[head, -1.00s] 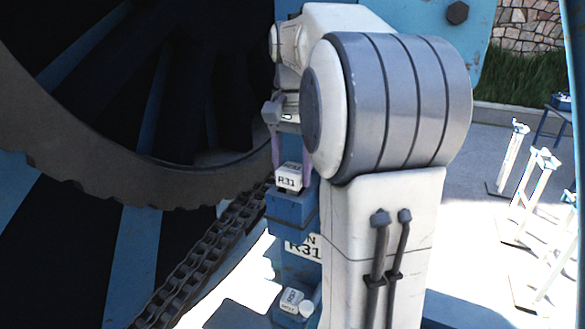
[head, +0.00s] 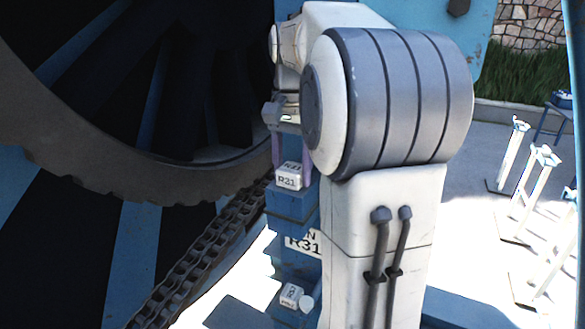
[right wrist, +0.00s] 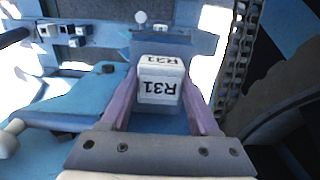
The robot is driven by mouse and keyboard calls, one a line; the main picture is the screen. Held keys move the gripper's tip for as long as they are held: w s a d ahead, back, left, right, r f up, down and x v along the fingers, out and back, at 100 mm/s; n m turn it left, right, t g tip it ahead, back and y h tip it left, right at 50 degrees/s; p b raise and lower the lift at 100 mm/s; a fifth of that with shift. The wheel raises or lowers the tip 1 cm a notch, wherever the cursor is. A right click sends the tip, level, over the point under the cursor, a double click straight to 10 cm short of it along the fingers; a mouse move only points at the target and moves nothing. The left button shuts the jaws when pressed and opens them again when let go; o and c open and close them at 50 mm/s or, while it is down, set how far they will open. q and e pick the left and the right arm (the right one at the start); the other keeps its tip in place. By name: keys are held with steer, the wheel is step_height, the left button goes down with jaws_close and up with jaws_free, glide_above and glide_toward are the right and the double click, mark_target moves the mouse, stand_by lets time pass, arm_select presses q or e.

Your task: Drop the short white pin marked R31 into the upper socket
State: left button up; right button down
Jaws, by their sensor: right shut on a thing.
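The short white pin marked R31 (head: 289,176) is a white block held between the purple fingers of my right gripper (head: 291,160). In the right wrist view the white pin (right wrist: 160,80) fills the gap between the fingertips of the right gripper (right wrist: 163,95). Its lower end is hidden. It is at the top of a blue block (head: 287,207), where the upper socket seems to be; I cannot tell how deep it sits. A second small white block (head: 291,295) with lettering is lower down. My left gripper is out of view.
A white label reading R31 (head: 303,243) is on the blue housing, partly behind my arm. A dark chain (head: 205,258) runs diagonally beside it, and the large toothed reel rim (head: 110,185) is at the left. Several white stands (head: 540,180) are far right.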

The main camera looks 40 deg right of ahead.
stand_by(0.3)
steer(key=shift+c, duration=0.2)
jaws_free()
steer(key=shift+r, duration=0.1)
steer(key=shift+r, duration=0.4)
step_height(320, 180, up, 10)
steer(key=shift+f, duration=0.2)
